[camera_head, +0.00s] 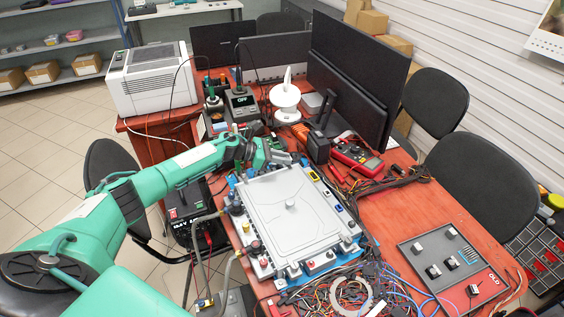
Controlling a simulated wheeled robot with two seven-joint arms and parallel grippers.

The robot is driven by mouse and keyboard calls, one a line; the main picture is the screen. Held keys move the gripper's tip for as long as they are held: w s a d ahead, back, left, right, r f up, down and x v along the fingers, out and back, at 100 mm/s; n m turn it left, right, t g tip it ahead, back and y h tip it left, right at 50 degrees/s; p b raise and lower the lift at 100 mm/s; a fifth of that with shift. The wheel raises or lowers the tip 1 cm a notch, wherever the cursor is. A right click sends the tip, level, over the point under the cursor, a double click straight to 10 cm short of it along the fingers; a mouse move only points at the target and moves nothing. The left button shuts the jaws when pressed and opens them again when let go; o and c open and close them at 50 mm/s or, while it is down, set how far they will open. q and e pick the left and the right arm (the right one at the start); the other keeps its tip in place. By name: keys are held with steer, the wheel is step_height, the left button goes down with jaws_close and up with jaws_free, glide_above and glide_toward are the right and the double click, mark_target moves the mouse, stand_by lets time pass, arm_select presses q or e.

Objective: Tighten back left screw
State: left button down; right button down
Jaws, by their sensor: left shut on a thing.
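My left arm reaches in from the left, and my left gripper (277,156) is over the casing's back left edge. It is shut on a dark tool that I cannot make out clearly. The back left screw is hidden behind the arm and gripper, so I cannot tell whether the tool touches it. My right gripper is not in view.
A black and orange block (318,148) and a red multimeter (357,158) stand behind the casing. Monitors (345,90) stand farther back. Tangled wires (350,287) lie in front, a dark panel (452,262) at right. Bare red table (420,210) lies between casing and panel.

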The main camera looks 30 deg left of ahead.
arm_select(q)
steer(key=shift+r, duration=0.15)
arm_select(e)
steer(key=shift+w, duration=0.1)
arm_select(q)
steer(key=c, duration=1.3)
jaws_free()
steer(key=shift+s+a, duration=0.15)
steer(key=shift+a, duration=0.1)
steer(key=shift+b+v, duration=1.35)
steer(key=shift+v, duration=5.2)
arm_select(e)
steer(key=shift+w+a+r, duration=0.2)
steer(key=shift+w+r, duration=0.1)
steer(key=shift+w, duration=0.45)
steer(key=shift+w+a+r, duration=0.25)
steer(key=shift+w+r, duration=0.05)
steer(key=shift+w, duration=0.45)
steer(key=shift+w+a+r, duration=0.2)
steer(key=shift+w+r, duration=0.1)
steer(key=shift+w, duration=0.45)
arm_select(q)
steer(key=shift+r, duration=0.1)
